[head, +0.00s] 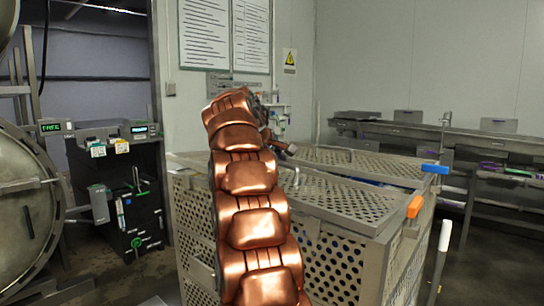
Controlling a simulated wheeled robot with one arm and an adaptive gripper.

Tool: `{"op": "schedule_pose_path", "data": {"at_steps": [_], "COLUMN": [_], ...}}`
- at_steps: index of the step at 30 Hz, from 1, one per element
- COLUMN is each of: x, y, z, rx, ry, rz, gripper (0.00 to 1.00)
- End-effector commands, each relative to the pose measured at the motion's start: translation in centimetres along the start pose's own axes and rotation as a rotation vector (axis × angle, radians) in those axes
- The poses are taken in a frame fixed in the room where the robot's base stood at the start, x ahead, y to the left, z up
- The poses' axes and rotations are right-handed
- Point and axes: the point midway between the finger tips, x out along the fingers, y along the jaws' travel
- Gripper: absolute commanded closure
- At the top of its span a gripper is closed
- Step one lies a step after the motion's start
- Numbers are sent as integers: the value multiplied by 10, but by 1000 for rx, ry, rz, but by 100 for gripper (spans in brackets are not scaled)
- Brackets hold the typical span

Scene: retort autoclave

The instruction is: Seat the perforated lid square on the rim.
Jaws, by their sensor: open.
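A grey metal basket with perforated walls (335,268) stands in front of me in the head view. A perforated lid panel (345,200) lies over its near top, beside an orange handle (415,206). A second perforated panel (365,163) lies behind it, beside a blue handle (435,168). A narrow dark gap shows between the panels towards the right. I cannot tell whether the near panel sits square on the rim. My gripper (286,146) is open, at the end of my copper arm above the panels' left part. My arm partly hides the gripper and the basket's left side.
A round metal autoclave door (25,195) stands at the left. A black cabinet (135,222) stands behind it. Metal benches (410,128) with trays run along the back right. A white-topped post (445,235) stands right of the basket. Floor is open at the lower right.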

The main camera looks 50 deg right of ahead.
Motion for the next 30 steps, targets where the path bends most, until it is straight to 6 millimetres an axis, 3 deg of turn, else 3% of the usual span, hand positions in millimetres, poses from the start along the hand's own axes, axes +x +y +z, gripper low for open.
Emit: {"op": "schedule_pose_path", "data": {"at_steps": [10,23,30], "x": [5,5,5], "y": [0,0,0], "z": [0,0,0], "rx": [1,0,0], "ry": [2,1,1], "rz": [1,1,1], "gripper": [56,100,100]}}
